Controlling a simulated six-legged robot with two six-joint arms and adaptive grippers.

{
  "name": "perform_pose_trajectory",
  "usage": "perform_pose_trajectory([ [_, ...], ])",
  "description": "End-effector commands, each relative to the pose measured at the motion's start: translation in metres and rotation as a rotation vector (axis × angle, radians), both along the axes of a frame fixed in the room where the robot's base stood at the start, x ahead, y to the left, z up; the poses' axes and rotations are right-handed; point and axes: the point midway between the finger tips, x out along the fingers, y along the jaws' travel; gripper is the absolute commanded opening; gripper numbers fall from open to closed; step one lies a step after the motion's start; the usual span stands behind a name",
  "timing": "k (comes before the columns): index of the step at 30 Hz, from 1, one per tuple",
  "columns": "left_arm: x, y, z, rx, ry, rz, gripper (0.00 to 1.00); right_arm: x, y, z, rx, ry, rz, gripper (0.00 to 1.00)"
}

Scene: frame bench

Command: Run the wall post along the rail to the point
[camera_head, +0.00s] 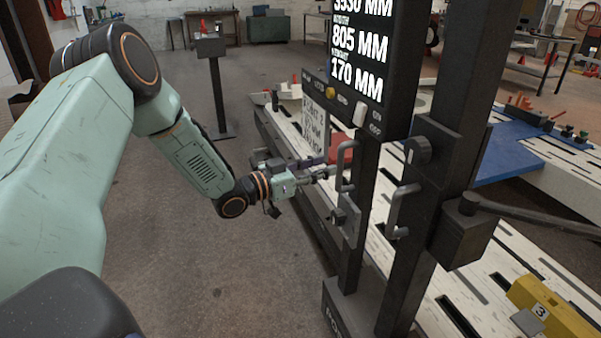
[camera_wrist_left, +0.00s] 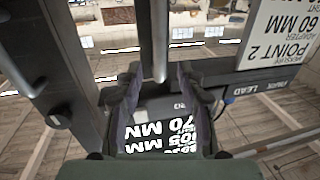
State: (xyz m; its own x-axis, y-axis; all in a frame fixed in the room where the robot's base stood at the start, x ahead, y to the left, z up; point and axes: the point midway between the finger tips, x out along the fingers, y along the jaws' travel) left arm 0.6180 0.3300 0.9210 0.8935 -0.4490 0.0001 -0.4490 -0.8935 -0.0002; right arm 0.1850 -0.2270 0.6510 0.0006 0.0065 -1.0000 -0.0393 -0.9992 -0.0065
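The wall post (camera_head: 427,200) is a tall dark column on the right of the head view, with a lit display (camera_head: 362,40) on its upper part. A grey bar handle (camera_head: 343,165) stands out from its near side, and a second handle (camera_head: 401,208) is to its right. My left gripper (camera_head: 325,173) is at the first handle. In the left wrist view the fingers (camera_wrist_left: 158,85) are spread, with the handle bar (camera_wrist_left: 155,35) between them and gaps on both sides. Contact is not visible. My right gripper is in neither view.
A pale slotted bench (camera_head: 470,295) runs behind the post. A yellow block marked 3 (camera_head: 553,312) sits on it at the lower right. A placard reading point 2 (camera_wrist_left: 283,38) is close beside the left gripper. Open floor (camera_head: 230,285) lies to the left.

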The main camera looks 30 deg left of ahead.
Motion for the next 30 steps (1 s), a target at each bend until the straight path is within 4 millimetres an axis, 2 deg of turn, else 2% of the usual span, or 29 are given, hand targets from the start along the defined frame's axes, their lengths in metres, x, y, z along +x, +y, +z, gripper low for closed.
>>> perform_pose_trajectory([
  [6, -0.027, 0.015, 0.001, -0.004, -0.002, 0.004, 0.39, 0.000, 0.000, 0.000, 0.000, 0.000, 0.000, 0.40],
  [12, -0.043, 0.024, 0.000, 0.000, 0.001, 0.004, 0.39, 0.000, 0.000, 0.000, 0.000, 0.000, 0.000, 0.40],
  [19, -0.051, 0.026, 0.000, 0.000, 0.001, 0.001, 0.39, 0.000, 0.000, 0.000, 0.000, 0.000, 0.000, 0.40],
  [30, -0.051, 0.026, 0.000, 0.001, 0.000, 0.000, 0.39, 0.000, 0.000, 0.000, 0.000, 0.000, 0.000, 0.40],
])
